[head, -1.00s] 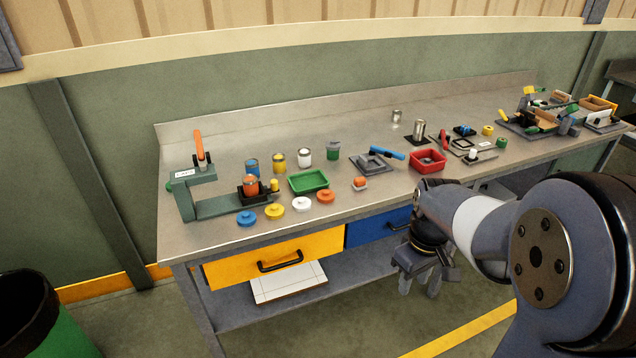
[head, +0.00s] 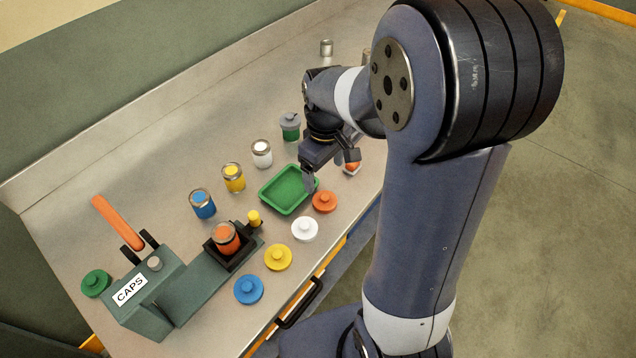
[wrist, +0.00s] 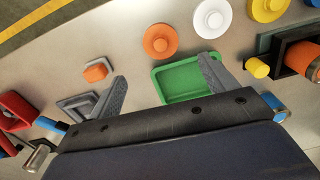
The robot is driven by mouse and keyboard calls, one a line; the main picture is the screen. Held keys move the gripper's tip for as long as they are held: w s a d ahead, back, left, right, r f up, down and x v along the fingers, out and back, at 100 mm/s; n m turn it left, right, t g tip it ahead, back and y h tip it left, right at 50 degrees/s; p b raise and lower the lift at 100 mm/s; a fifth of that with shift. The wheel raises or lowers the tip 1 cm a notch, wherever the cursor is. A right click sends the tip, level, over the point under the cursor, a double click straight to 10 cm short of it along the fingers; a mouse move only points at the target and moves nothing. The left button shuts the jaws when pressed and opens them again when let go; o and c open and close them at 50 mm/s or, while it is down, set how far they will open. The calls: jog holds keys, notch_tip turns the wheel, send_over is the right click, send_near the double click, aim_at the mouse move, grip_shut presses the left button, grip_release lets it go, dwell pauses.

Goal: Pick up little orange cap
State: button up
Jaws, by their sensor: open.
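The orange cap (head: 324,202), a flat round disc with a knob, lies on the bench beside the green tray's near corner. It also shows in the wrist view (wrist: 160,41), whole and uncovered, beyond the fingertips. My gripper (head: 328,174) is over the bench near the green tray and the cap. In the wrist view my gripper (wrist: 162,67) has its two fingers wide apart with nothing between them. A smaller orange piece on a grey base (wrist: 95,72) stands left of the cap in the wrist view; in the head view my gripper partly hides it.
The green tray (head: 263,192) stands right by the cap. White (head: 305,229), yellow (head: 278,257) and blue (head: 249,289) caps line the front edge. The caps press (head: 155,295) holds an orange can (head: 225,237). Several cans stand behind the tray.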

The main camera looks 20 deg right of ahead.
aim_at(326, 198)
jog(key=f, duration=0.3)
jog(key=shift+s+d+f, duration=0.1)
jog(key=shift+s+f, duration=0.25)
jog(key=shift+s, duration=0.05)
jog(key=shift+d+f+p, duration=0.1)
jog(key=shift+f+p, duration=0.65)
jog(key=shift+f, duration=2.1)
jog(key=shift+s, duration=0.1)
jog(key=c, duration=1)
